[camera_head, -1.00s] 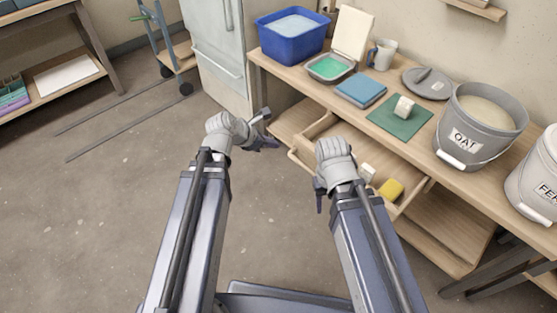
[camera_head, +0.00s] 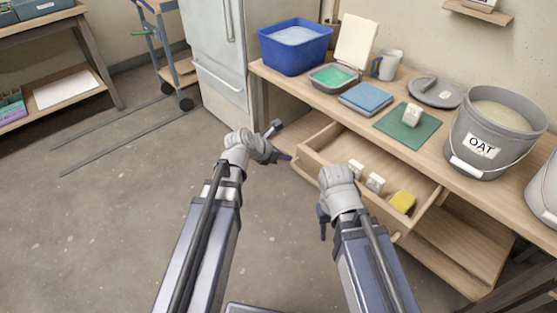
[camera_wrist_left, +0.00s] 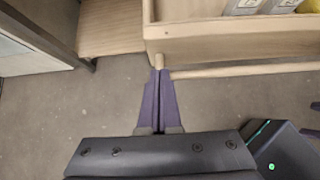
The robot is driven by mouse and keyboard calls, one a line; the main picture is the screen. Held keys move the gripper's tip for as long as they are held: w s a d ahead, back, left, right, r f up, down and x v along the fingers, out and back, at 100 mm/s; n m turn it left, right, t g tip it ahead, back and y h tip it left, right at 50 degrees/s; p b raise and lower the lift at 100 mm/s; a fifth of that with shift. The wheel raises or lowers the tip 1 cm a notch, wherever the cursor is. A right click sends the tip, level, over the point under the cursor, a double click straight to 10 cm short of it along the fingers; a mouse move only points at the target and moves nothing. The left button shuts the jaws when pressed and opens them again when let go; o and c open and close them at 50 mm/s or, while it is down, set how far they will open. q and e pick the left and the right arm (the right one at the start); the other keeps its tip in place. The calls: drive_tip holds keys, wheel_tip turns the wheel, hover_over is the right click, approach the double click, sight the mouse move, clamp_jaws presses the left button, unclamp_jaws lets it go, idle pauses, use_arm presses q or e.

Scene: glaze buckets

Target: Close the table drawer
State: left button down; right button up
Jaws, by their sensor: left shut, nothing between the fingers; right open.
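The table drawer (camera_head: 330,148) is pulled out from under the worktop in the head view. Its pale wooden front (camera_wrist_left: 215,47) and a round handle bar (camera_wrist_left: 245,70) show in the left wrist view. My left gripper (camera_head: 283,150) is shut and empty by the drawer's front left corner. In the left wrist view its fingertips (camera_wrist_left: 160,72) are at the handle's left end; I cannot tell whether they touch. My right gripper (camera_head: 322,218) is open and empty in front of the drawer, its hand hiding part of the drawer front.
Inside the drawer are two white blocks (camera_head: 375,182) and a yellow block (camera_head: 402,202). The worktop (camera_head: 350,112) holds a blue tub (camera_head: 295,55), a blue stack (camera_head: 366,98) and an OAT bucket (camera_head: 495,130). A lower shelf (camera_head: 460,245) lies beneath.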

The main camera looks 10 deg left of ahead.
sight(300, 152)
use_arm(q)
drive_tip(key=shift+w+d+r, duration=0.1)
drive_tip(key=shift+w+d, duration=0.5)
drive_tip(key=shift+w, duration=0.2)
drive_tip(key=shift+w+d, duration=0.55)
drive_tip(key=shift+w, duration=0.2)
use_arm(e)
drive_tip(key=shift+w+r, duration=0.15)
drive_tip(key=shift+w, duration=0.1)
